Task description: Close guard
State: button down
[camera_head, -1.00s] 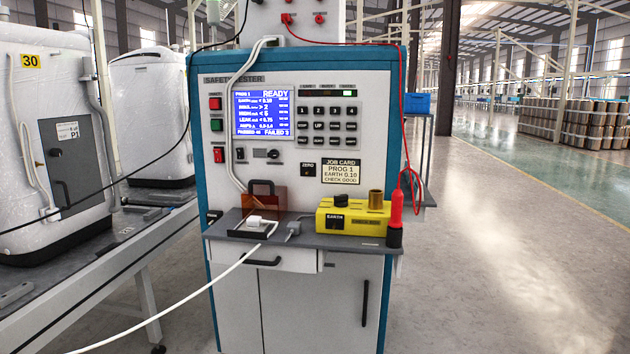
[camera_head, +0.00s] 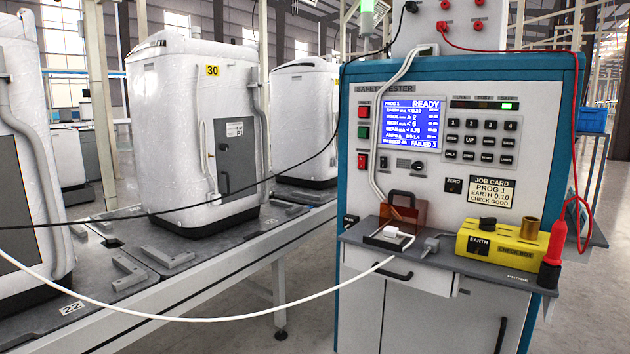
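The guard, a see-through amber-brown cover (camera_head: 408,214) with a dark handle on top, is on the grey shelf (camera_head: 480,267) of the safety tester. It looks raised, standing upright behind a dark socket block (camera_head: 385,243). A white plug (camera_head: 396,232) with a white cable sits on this block in front of the cover, uncovered on the near side. The safety tester (camera_head: 374,95) is a white panel in a blue frame, and its screen (camera_head: 412,125) reads READY. My gripper is not in view.
A yellow check box (camera_head: 508,248) and a red probe (camera_head: 553,250) stand on the shelf to the right of the guard. The white cable (camera_head: 250,319) sags across the front to the left. A conveyor (camera_head: 200,266) carrying wrapped white units runs along the left.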

aim_at(404, 203)
jog(key=u, duration=0.45)
jog(key=i, duration=1.25)
jog(key=z, duration=0.4)
